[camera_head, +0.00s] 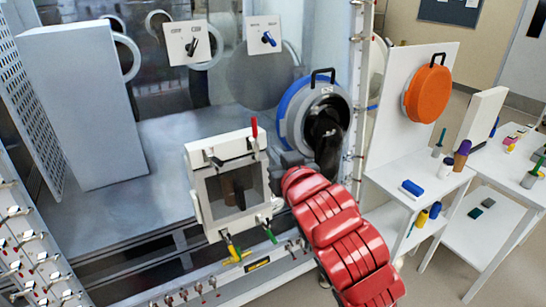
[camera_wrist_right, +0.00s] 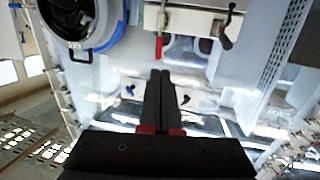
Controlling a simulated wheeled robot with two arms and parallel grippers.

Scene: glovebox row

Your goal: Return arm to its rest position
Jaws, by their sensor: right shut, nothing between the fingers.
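My right arm (camera_head: 340,235) reaches in from the lower right in the head view, its red links ending between the pale box and the round port. My right gripper (camera_wrist_right: 160,78) is shut and empty in the right wrist view, with its two black fingers together. I cannot make out its fingertips clearly in the head view. My left gripper is in neither view.
The pale box (camera_head: 198,205) with a red handle is left of my arm. The blue-ringed port (camera_head: 291,110) is close behind it. An orange round cover (camera_head: 428,93) hangs on a white panel. A white side table (camera_head: 395,181) with small items stands right.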

